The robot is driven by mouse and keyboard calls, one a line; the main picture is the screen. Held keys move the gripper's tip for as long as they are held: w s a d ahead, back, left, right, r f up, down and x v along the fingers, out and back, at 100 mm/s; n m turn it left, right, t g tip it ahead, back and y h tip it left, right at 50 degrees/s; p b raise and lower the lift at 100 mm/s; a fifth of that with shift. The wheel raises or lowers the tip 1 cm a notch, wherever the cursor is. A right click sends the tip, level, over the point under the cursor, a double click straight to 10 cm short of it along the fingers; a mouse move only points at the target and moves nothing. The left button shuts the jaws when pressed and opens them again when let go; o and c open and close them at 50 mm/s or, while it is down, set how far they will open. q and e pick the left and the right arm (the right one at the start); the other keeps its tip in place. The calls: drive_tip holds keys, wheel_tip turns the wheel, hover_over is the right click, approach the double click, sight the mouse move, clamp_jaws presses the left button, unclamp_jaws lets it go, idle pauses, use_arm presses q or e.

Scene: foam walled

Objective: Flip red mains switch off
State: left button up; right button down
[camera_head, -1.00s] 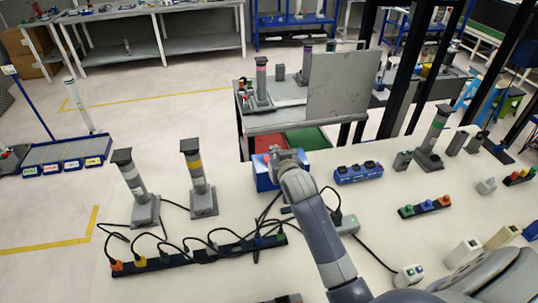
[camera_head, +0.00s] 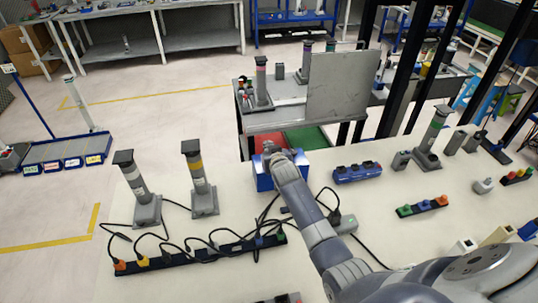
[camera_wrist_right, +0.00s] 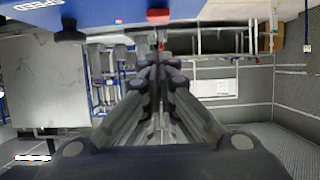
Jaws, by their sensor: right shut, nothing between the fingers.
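A blue box (camera_head: 264,178) stands on the white table near its far edge, partly hidden behind my right arm. In the right wrist view the box (camera_wrist_right: 110,10) fills the top edge, with a red switch (camera_wrist_right: 158,15) projecting from it. I cannot tell which way the switch is set. My right gripper (camera_head: 272,152) is at the box in the head view, hiding part of it. In the wrist view the gripper (camera_wrist_right: 158,62) is shut and empty, its fingertips just below the red switch in the picture. Contact cannot be told. My left gripper is not in view.
A dark power strip (camera_head: 195,256) with several plugs and cables lies left of my arm. Two grey posts (camera_head: 140,190) (camera_head: 198,180) stand behind it. A blue socket block (camera_head: 358,172) and a coloured button strip (camera_head: 422,207) lie to the right.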

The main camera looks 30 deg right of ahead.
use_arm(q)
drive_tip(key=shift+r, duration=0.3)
use_arm(e)
drive_tip(key=shift+s+a+f, duration=0.1)
drive_tip(key=shift+s+f, duration=0.05)
drive_tip(key=shift+f, duration=0.5)
drive_tip(key=shift+s+f, duration=0.15)
drive_tip(key=shift+f, duration=0.5)
